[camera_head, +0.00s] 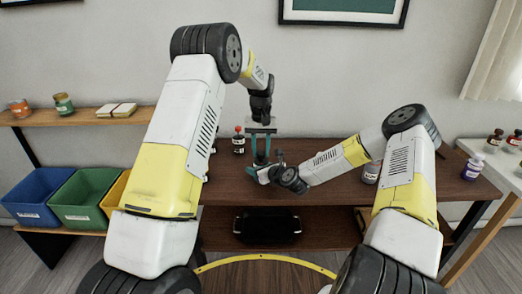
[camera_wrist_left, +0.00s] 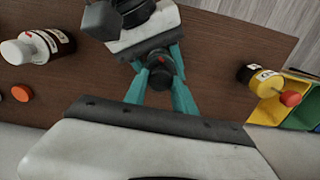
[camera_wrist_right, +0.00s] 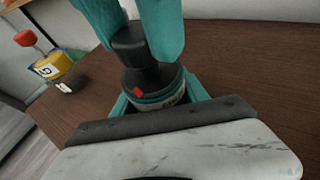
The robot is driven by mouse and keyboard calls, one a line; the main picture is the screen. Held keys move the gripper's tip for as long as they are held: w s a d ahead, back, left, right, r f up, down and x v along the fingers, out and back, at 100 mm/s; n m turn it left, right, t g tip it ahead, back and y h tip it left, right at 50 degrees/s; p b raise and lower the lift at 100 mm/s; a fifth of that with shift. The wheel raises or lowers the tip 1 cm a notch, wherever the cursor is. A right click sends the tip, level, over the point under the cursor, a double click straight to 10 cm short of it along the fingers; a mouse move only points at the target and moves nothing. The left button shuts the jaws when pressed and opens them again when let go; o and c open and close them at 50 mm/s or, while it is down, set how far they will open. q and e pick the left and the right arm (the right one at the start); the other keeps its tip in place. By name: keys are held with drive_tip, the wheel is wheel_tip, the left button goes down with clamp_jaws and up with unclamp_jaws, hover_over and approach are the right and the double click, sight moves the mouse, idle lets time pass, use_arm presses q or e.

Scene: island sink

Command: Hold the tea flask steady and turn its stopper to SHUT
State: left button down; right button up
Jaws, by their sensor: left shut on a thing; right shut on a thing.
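The tea flask (camera_wrist_right: 165,98) stands upright on the dark wood table, its collar showing a red mark and small lettering I cannot read. Its black stopper (camera_wrist_right: 130,48) sits in the top; the stopper also shows in the left wrist view (camera_wrist_left: 160,76). My left gripper (camera_head: 262,150) reaches down from above, its teal fingers shut on the stopper. My right gripper (camera_head: 258,172) comes in low from the right, shut around the flask body. In the head view the fingers hide most of the flask. I cannot tell which way the stopper is turned.
A yellow item with a red knob (camera_wrist_right: 54,68) stands near the edge. Blue (camera_head: 38,195) and green (camera_head: 80,198) bins are far left.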

sight(261, 152)
use_arm(q)
drive_tip(key=c, duration=1)
unclamp_jaws()
drive_tip(key=shift+r, duration=0.1)
wheel_tip(261, 152, up, 12)
drive_tip(key=shift+f, duration=0.1)
use_arm(e)
drive_tip(key=o, duration=1.6)
drive_tip(key=shift+c, duration=0.2)
